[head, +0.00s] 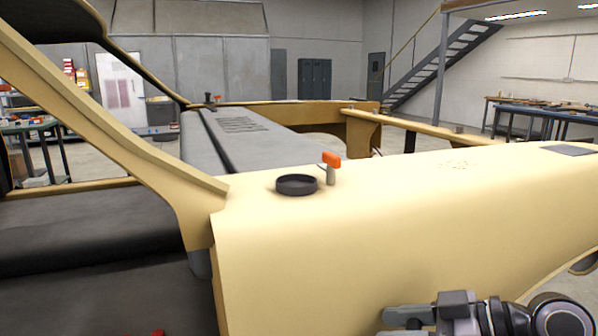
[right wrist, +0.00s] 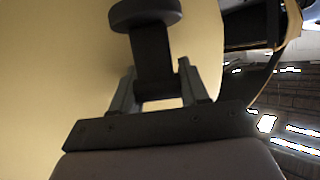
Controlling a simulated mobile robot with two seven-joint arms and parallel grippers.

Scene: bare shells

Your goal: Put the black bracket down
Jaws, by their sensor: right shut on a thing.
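The black bracket (right wrist: 152,45) shows in the right wrist view, with a wider rounded end at the top and a straight stem running down between my fingers. My right gripper (right wrist: 157,72) is shut on this stem. Behind the bracket is the plain tan side of the body shell (right wrist: 60,60). I cannot tell whether the bracket touches it. In the head view my right gripper (head: 402,318) is low at the right, in front of the shell's side panel (head: 320,260). I cannot make out the bracket there. My left gripper is not in view.
A round black dish (head: 296,185) and an orange-topped grey fitting (head: 331,165) stand on the shell's upper surface. The tan pillar (head: 110,115) slopes across the left. A dark flat patch (head: 568,150) lies at the far right. Workbenches (head: 545,112) stand well behind.

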